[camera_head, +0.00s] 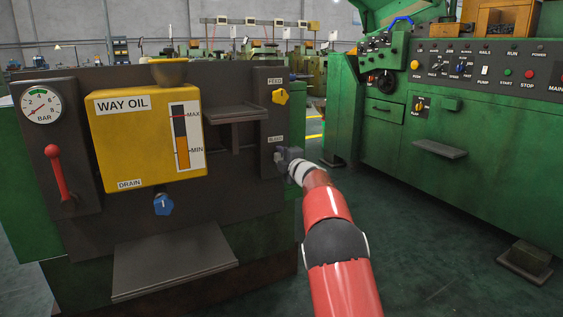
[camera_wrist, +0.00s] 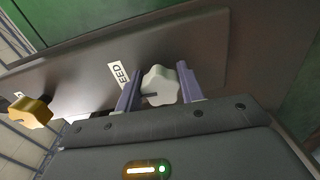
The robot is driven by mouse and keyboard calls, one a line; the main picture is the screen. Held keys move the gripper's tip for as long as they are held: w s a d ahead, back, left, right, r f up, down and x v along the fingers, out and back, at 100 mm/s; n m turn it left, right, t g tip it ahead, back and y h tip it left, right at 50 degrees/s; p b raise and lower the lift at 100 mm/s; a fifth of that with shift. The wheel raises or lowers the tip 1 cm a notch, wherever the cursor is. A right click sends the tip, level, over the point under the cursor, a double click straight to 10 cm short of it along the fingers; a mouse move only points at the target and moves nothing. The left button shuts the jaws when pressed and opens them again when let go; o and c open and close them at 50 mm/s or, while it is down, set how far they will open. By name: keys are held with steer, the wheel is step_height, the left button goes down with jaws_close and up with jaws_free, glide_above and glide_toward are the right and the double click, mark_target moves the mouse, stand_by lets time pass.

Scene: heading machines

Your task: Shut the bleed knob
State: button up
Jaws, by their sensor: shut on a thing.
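The bleed knob (camera_wrist: 159,86) is a pale grey-white lobed knob in the middle of the wrist view. It sits on the dark panel beside a white label (camera_wrist: 120,75), whose visible letters read "EED". My gripper (camera_wrist: 158,92) is shut on it, one finger on each side. In the head view my gripper (camera_head: 284,156) reaches the panel just below the "BLEED" label (camera_head: 276,139). There the knob is mostly hidden behind the fingers, and its turn position cannot be told.
A yellow feed knob (camera_head: 280,97) sits above on the same panel, also seen in the wrist view (camera_wrist: 30,112). A small shelf (camera_head: 236,113) juts out to the left. The yellow way oil tank (camera_head: 135,140), blue drain knob (camera_head: 163,204) and red lever (camera_head: 58,175) are farther left.

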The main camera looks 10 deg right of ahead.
steer(key=shift+f, duration=0.1)
stand_by(0.3)
steer(key=o, duration=1)
steer(key=shift+c, duration=0.2)
steer(key=b+v, duration=0.1)
steer(key=v, duration=0.6)
steer(key=shift+s+b, duration=0.35)
steer(key=shift+b, duration=0.05)
